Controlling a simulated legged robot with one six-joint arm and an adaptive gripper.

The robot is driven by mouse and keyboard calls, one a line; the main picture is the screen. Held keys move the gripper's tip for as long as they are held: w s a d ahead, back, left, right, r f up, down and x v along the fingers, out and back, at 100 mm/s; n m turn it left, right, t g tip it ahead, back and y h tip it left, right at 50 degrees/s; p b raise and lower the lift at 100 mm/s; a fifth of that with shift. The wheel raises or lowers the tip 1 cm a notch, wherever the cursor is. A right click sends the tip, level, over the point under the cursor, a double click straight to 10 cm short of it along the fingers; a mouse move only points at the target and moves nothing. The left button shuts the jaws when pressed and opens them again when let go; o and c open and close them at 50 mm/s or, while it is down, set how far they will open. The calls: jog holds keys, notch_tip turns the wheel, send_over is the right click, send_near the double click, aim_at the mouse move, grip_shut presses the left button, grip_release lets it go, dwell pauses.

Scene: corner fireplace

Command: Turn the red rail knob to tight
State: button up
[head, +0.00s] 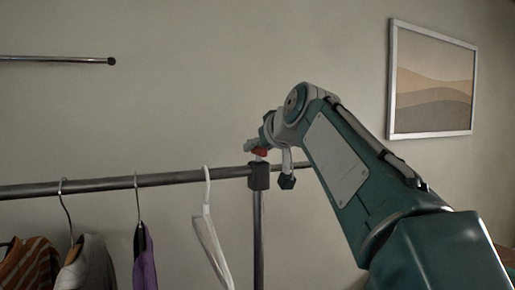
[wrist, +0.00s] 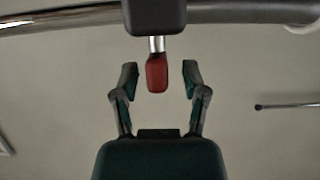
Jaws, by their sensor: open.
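The red rail knob (wrist: 157,74) shows in the wrist view on a short silver stem below a dark rail joint (wrist: 155,14). My gripper (wrist: 160,78) is open, with one finger on each side of the knob and a visible gap on both sides. In the head view the red knob (head: 260,152) is partly hidden by my gripper (head: 257,147), just above the black joint (head: 259,176) where the rail meets the upright post. I cannot tell how tight the knob is.
A metal clothes rail (head: 100,185) runs leftward from the joint. An empty white hanger (head: 207,215) hangs close to the post, and several garments hang farther left. A shorter bar (head: 60,59) is higher on the left. A framed picture (head: 433,80) hangs at right.

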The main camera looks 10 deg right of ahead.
jog(key=shift+w+a+f, duration=0.2)
jog(key=shift+w+a, duration=0.2)
jog(key=shift+w, duration=0.15)
jog(key=shift+d, duration=0.45)
grip_shut()
jog(key=shift+a, duration=0.15)
